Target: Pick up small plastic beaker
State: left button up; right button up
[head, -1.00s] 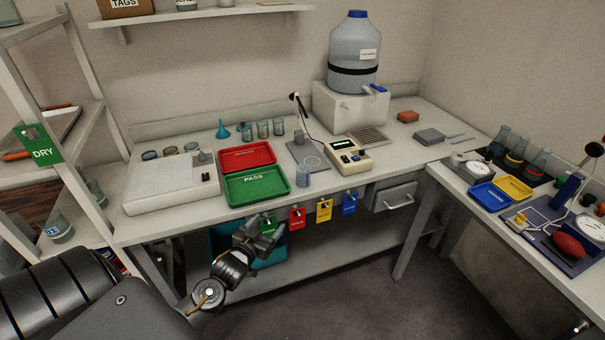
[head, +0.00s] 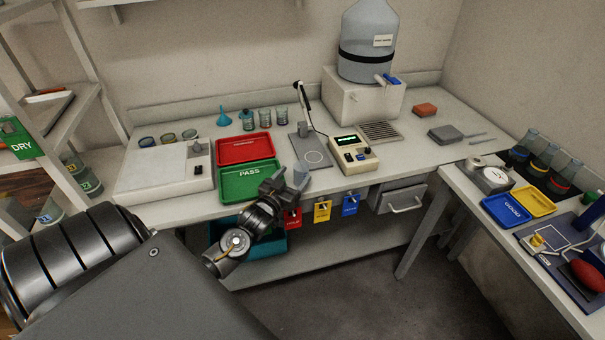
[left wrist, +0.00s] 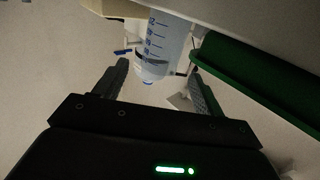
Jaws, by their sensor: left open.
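The small plastic beaker (head: 301,173) is clear with blue graduation marks and stands at the bench's front edge, right of the green PASS tray (head: 249,182). My left gripper (head: 284,184) is open at the bench's front edge, close to the beaker, and partly covers it in the head view. In the left wrist view the beaker (left wrist: 162,45) shows ahead, between the two spread fingers (left wrist: 158,75). I cannot tell whether a finger touches it. My right gripper is not in view.
A red tray (head: 245,149) lies behind the green one. A stand on a grey plate (head: 311,157) and a meter box (head: 350,157) are behind and right of the beaker. Coloured tags (head: 322,211) hang from the front edge. Several glass beakers (head: 265,118) stand at the back.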

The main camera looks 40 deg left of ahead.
aim_at(305, 164)
pick_arm(q)
jog(key=shift+w+a+f, duration=0.15)
jog(key=shift+w, duration=0.95)
jog(key=shift+w+a+r+p, duration=0.1)
jog(key=shift+w+r+p, duration=0.15)
jog(key=shift+w+p, duration=0.1)
jog(key=w, duration=0.3)
jog(key=w+p, duration=0.1)
jog(key=shift+w+a+f, duration=0.15)
jog(key=shift+a+f, duration=0.1)
jog(key=shift+a, duration=0.15)
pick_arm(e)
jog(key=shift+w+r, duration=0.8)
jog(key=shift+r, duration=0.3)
pick_arm(q)
jog(key=c, duration=1)
jog(key=shift+c, duration=0.3)
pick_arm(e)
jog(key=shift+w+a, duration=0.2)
pick_arm(q)
jog(key=shift+r, duration=0.1)
